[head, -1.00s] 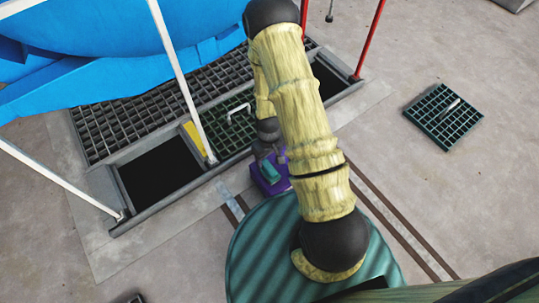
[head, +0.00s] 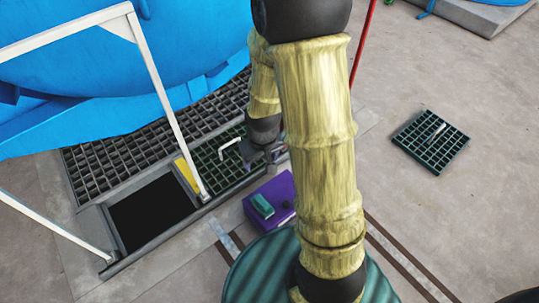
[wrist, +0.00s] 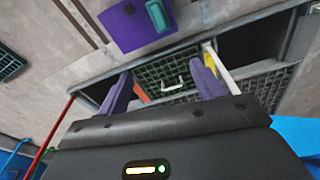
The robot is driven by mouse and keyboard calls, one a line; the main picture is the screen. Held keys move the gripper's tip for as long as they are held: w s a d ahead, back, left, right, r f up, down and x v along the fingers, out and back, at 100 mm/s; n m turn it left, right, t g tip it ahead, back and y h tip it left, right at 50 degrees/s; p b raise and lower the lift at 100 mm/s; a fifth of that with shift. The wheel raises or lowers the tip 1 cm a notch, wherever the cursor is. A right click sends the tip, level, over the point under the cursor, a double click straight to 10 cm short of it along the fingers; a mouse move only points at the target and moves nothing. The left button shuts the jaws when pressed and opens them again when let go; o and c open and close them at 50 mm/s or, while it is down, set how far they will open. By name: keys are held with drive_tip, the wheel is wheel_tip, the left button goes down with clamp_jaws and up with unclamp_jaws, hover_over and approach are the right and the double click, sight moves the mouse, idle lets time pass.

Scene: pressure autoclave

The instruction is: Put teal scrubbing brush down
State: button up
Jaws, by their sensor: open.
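The teal scrubbing brush (head: 262,206) lies on top of a purple box (head: 284,188) on the floor beside the pit frame. In the wrist view the brush (wrist: 156,16) lies on the purple box (wrist: 122,32) at the top edge, beyond the fingers. My gripper (wrist: 161,72) is open, with its two purple fingers apart and nothing between them. In the head view my gripper (head: 262,152) is above and behind the box, clear of the brush, over the green grate's edge. My arm partly hides it there.
A green grate panel (head: 212,166) with a white handle (head: 228,147) lies in the frame beside an open dark pit (head: 150,212). White rails (head: 160,88) and a red post (head: 362,45) stand around it. Another grate panel (head: 430,141) lies on open floor at right.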

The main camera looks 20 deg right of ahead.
drive_tip(key=s+r+m+t, duration=0.1)
drive_tip(key=s+r, duration=0.5)
drive_tip(key=r, duration=0.4)
drive_tip(key=shift+s, duration=0.25)
drive_tip(key=shift+r, duration=0.1)
drive_tip(key=w+p+v, duration=0.3)
drive_tip(key=p+v, duration=1.3)
drive_tip(key=w+r+p+v, duration=0.1)
drive_tip(key=w+p+v, duration=0.3)
drive_tip(key=p+v, duration=1.2)
drive_tip(key=w+r+p+v, duration=0.1)
drive_tip(key=w+p+v, duration=0.2)
drive_tip(key=p+v, duration=1.2)
drive_tip(key=shift+w+r+p, duration=0.35)
drive_tip(key=shift+r+p, duration=0.3)
drive_tip(key=shift+p, duration=0.45)
drive_tip(key=shift+c, duration=0.2)
